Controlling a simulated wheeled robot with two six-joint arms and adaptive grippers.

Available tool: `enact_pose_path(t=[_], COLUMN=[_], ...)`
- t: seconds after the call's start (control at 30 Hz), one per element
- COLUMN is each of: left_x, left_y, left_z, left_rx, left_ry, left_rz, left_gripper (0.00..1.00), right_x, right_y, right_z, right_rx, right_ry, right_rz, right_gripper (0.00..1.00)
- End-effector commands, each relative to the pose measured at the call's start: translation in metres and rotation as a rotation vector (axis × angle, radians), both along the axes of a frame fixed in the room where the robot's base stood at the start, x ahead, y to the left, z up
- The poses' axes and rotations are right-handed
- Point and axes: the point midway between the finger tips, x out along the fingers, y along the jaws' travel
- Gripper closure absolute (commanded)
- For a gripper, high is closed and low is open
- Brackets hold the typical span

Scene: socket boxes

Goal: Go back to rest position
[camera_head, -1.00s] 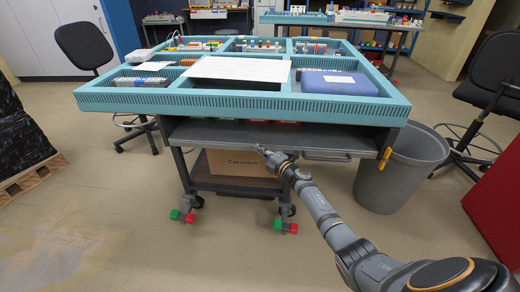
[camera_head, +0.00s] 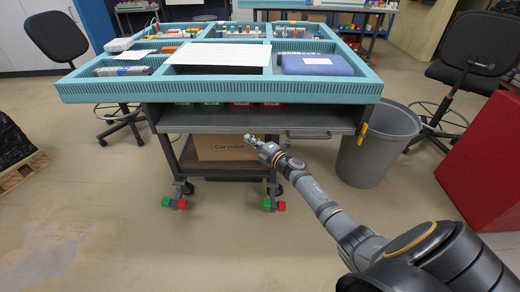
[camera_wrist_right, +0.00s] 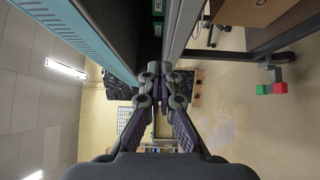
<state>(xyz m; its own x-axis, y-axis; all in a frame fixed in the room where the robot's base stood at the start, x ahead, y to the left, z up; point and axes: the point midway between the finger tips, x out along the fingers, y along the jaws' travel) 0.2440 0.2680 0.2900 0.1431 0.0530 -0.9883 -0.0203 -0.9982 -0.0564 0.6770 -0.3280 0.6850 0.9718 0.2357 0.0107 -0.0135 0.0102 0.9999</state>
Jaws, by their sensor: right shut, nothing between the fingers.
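My right gripper (camera_head: 252,140) is in front of the workbench, by the open shelf under the teal tray top (camera_head: 220,89). It also shows in the right wrist view (camera_wrist_right: 160,72), with its fingers together and nothing between them. My right arm reaches in from the lower right of the head view. My left gripper is not in either view.
The wheeled workbench holds a dark shelf (camera_head: 230,119) and a cardboard box (camera_head: 225,148) below. A grey bin (camera_head: 375,150) stands at its right. A red block (camera_head: 482,165) and a black chair (camera_head: 470,55) are further right. The floor at front left is clear.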

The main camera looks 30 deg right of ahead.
Motion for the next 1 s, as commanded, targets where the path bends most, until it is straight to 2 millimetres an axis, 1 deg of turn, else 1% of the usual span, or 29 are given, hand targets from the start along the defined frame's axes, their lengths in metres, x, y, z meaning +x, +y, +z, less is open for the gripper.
enact_pose_path(t=[0.03, 0.1, 0.2, 0.3, 0.43, 0.7, 0.77, 0.83, 0.87, 0.97, 1.0], left_x=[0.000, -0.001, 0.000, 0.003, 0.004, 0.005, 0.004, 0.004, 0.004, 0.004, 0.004], left_y=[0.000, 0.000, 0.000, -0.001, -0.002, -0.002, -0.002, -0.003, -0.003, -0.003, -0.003], left_z=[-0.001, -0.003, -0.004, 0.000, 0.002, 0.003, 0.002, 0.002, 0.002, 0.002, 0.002], left_rx=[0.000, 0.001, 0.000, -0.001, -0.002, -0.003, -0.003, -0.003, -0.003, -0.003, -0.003], left_ry=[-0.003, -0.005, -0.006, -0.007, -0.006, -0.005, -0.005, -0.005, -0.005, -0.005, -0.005], left_rz=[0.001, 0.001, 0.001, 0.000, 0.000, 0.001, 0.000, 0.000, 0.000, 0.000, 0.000], left_gripper=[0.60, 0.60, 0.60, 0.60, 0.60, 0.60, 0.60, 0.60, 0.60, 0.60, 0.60], right_x=[-0.013, -0.028, -0.046, -0.057, -0.064, -0.064, -0.065, -0.069, -0.072, -0.097, -0.113], right_y=[-0.003, -0.007, -0.010, -0.014, -0.014, -0.014, -0.015, -0.019, -0.022, -0.034, -0.038], right_z=[-0.002, -0.004, -0.004, -0.004, -0.003, -0.003, -0.006, -0.022, -0.034, -0.097, -0.128], right_rx=[-0.004, -0.003, -0.003, -0.002, 0.000, 0.001, 0.010, 0.063, 0.105, 0.301, 0.389], right_ry=[0.005, 0.007, 0.005, 0.004, 0.003, 0.003, 0.010, 0.050, 0.081, 0.235, 0.311], right_rz=[0.001, 0.000, 0.003, 0.001, 0.002, 0.001, -0.006, -0.050, -0.084, -0.257, -0.341], right_gripper=[1.00, 1.00, 1.00, 1.00, 1.00, 1.00, 1.00, 1.00, 1.00, 1.00, 1.00])
